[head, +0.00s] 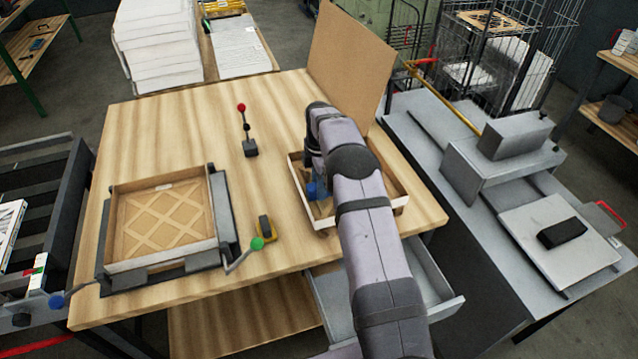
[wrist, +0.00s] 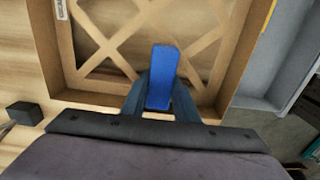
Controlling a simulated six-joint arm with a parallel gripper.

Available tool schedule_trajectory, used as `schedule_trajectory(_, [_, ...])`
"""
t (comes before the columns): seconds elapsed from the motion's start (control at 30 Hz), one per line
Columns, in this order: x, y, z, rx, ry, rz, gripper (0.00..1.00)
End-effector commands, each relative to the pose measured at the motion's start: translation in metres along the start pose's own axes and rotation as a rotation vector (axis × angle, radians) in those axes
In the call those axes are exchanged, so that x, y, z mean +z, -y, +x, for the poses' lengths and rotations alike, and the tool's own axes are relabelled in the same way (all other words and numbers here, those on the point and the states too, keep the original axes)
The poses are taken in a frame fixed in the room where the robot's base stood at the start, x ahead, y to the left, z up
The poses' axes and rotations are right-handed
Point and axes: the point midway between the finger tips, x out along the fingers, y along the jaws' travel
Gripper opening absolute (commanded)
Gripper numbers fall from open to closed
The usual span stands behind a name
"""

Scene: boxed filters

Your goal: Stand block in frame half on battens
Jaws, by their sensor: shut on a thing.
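The blue block (wrist: 161,62) is held between the two dark blue fingers of my gripper (wrist: 160,88) in the wrist view. The gripper (head: 318,190) is shut on it, over the right-hand frame half. This frame half (head: 397,203) is a shallow tan tray with crossed battens (wrist: 128,35), also seen in the wrist view. The block appears over the battens near one wall; whether it touches them I cannot tell. My arm hides much of this frame half in the head view. A second frame half (head: 163,265) with crossed battens sits in a dark fixture (head: 226,215) at the left.
A small post with a red knob (head: 244,125) stands mid-table. A yellow-and-black item (head: 265,228) and a green-knobbed lever (head: 250,248) lie near the fixture. A tan board (head: 350,60) stands behind the right-hand frame half. An open drawer (head: 440,285) juts out below.

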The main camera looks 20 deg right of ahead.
Motion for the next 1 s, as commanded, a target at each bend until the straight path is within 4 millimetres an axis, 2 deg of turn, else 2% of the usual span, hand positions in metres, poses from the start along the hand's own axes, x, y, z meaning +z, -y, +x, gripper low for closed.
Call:
schedule_trajectory(0.37, [0.000, 0.000, 0.004, 0.000, 0.000, 0.000, 0.02])
schedule_trajectory(0.4, [0.000, 0.000, 0.005, 0.000, 0.000, 0.000, 0.29])
schedule_trajectory(0.47, [0.000, 0.000, 0.004, 0.000, 0.000, 0.000, 0.44])
schedule_trajectory(0.5, [0.000, 0.000, 0.004, 0.000, 0.000, 0.000, 0.46])
schedule_trajectory(0.77, [0.000, 0.000, 0.004, 0.000, 0.000, 0.000, 0.46])
schedule_trajectory(1.0, [0.000, -0.001, -0.006, 0.003, 0.000, 0.000, 0.46])
